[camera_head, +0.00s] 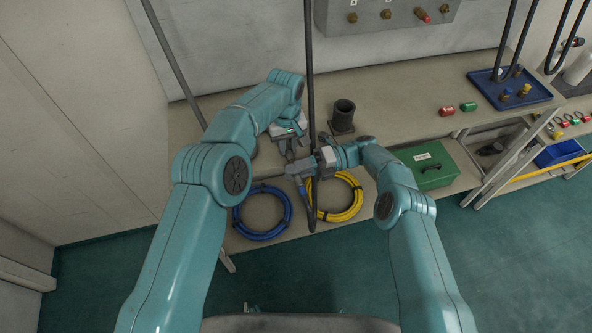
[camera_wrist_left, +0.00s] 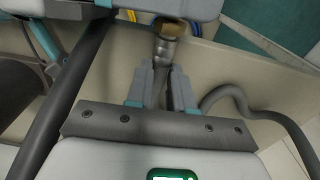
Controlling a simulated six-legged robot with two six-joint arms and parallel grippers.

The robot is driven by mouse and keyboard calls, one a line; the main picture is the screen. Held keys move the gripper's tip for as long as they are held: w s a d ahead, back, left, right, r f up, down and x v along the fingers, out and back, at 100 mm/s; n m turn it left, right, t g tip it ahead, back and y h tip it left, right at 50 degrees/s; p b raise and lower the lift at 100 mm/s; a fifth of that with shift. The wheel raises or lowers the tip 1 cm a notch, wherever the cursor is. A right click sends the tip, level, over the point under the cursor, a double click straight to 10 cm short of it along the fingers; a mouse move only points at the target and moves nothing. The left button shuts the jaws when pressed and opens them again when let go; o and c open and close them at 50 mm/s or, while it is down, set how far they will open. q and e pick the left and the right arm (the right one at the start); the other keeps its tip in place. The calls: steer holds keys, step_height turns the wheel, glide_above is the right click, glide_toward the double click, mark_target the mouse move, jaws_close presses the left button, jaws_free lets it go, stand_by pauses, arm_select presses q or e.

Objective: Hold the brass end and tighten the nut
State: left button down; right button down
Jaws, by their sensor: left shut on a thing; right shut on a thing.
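My left gripper (camera_head: 291,154) is above the bench, and it also shows in the left wrist view (camera_wrist_left: 161,85). Its fingers are shut around a grey hose end (camera_wrist_left: 165,55) with a metal sleeve. A brass end (camera_wrist_left: 170,26) sits at the top of this sleeve, partly covered by my other gripper's pale body. My right gripper (camera_head: 299,171) meets the left one from the right and is shut; its fingertips on the brass are mostly hidden. In the head view the joint is too small to tell nut from end.
A dark hose (camera_head: 309,75) hangs beside the grippers. A blue hose coil (camera_head: 263,236), a yellow coil (camera_head: 357,205), a black cup-like holder (camera_head: 343,113) and a green box (camera_head: 432,165) are nearby. A blue tray (camera_head: 535,92) stands at right on the bench (camera_head: 400,95).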

arm_select(q)
steer(key=shift+s+f, duration=0.15)
steer(key=shift+f, duration=0.05)
arm_select(e)
steer(key=shift+w+a, duration=0.15)
steer(key=shift+a, duration=0.05)
steer(key=c, duration=1)
jaws_free()
steer(key=shift+o, duration=0.2)
